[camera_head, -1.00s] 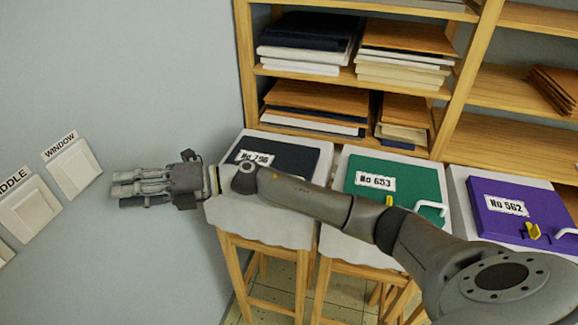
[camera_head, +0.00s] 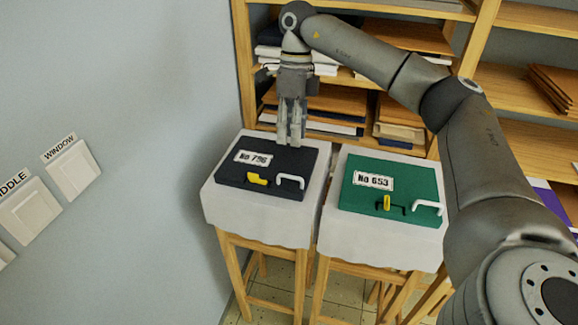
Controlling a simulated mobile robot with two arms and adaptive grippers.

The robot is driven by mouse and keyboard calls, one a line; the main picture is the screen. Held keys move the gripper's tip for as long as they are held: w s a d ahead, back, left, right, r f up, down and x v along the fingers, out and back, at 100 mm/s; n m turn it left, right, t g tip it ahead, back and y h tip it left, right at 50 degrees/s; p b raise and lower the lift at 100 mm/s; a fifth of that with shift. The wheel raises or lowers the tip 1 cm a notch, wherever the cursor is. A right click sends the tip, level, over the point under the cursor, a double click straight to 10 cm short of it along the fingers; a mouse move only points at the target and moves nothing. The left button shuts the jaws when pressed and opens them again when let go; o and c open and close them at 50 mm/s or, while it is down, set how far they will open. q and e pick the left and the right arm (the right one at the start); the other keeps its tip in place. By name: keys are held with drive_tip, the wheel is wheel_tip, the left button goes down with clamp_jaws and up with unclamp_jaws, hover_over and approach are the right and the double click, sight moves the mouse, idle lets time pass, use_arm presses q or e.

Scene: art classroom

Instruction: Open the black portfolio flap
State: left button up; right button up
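The black portfolio (camera_head: 228,172) lies closed on a white-covered stool, with a label reading No 796, a yellow latch (camera_head: 257,179) and a white handle (camera_head: 291,181) at its front edge. My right gripper (camera_head: 290,140) points down at the portfolio's back edge, right of the label. Its fingers look close together; I cannot tell whether they touch the cover or how far they are open. My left gripper is not in view.
A green portfolio (camera_head: 410,187) labelled No 653 lies on the stool to the right. A purple portfolio (camera_head: 553,197) is mostly hidden by my arm. Wooden shelves (camera_head: 240,60) with stacked boards stand behind. Wall switches (camera_head: 73,170) are at left.

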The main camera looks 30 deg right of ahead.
drive_tip(key=p, duration=0.2)
hover_over(289, 184)
wheel_tip(289, 184, down, 10)
drive_tip(key=shift+r, duration=0.2)
clamp_jaws()
